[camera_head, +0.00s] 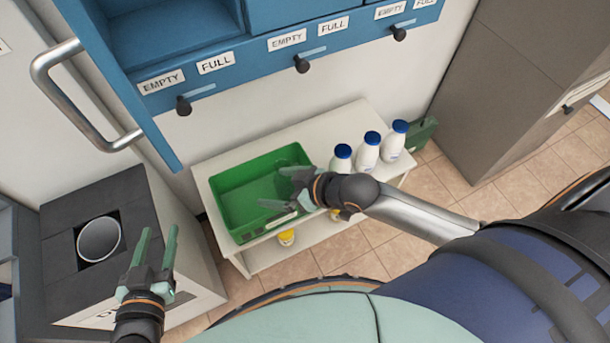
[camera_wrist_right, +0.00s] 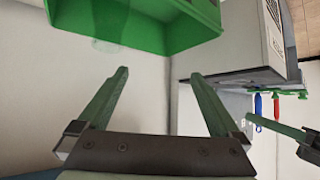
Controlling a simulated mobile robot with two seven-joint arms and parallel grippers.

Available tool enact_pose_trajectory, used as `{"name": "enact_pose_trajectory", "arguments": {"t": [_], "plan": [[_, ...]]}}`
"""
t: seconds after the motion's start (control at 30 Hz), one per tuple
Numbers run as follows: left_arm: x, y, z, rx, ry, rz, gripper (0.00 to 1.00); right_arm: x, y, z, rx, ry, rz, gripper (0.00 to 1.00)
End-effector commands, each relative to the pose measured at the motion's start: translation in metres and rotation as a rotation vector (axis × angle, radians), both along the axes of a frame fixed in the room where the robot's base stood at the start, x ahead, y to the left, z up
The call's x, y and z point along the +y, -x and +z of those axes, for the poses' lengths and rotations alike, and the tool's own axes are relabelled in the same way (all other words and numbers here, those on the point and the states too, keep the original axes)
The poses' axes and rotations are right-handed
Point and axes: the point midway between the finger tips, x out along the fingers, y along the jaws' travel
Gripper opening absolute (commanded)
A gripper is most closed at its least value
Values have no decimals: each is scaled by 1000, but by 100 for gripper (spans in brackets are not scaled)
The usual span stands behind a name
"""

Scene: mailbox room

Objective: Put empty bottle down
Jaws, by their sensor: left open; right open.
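Three white bottles with blue caps (camera_head: 367,151) stand upright in a row at the right end of the white table. A green crate (camera_head: 232,176) sits on the table's left part; its visible inside looks empty. My right gripper (camera_head: 279,188) is open over the crate's right side, with nothing between its fingers. It is also open and empty in the right wrist view (camera_wrist_right: 160,75). A faint translucent shape (camera_wrist_right: 105,45) shows by the green crate there; I cannot tell what it is. My left gripper (camera_head: 158,232) is open and empty beside the dark-topped bin.
The white table (camera_head: 330,118) has a lower shelf with yellow items. A dark-topped bin (camera_head: 55,235) with a round opening stands left. A blue cabinet (camera_head: 240,65) labelled EMPTY and FULL hangs above, its handled door open at left. A grey cabinet (camera_head: 520,80) stands right.

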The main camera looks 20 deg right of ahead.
Motion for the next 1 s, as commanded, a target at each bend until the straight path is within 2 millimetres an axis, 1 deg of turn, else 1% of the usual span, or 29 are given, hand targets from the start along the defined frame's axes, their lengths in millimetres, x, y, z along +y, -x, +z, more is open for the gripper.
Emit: {"name": "enact_pose_trajectory", "arguments": {"t": [0.03,0.1,0.17,0.2,0.33,0.4,0.5,1.0], "plan": [[0,0,0,0,0,0,50,9,8,9,-46,-54,-39,100],[0,0,0,-1,0,0,50,7,13,24,-124,-92,-100,100],[0,0,0,-1,0,0,50,0,17,35,-180,-106,-155,100],[0,0,0,-1,0,1,50,-6,20,40,-212,-107,-190,100],[0,0,1,-2,-1,1,50,-28,30,52,-290,-83,-279,100],[0,0,1,-2,-1,1,50,-37,34,56,-314,-69,-307,100],[0,0,1,-2,0,1,50,-43,37,58,-331,-55,-325,100],[0,0,1,-4,1,1,50,-43,37,58,-332,-54,-324,100]]}}
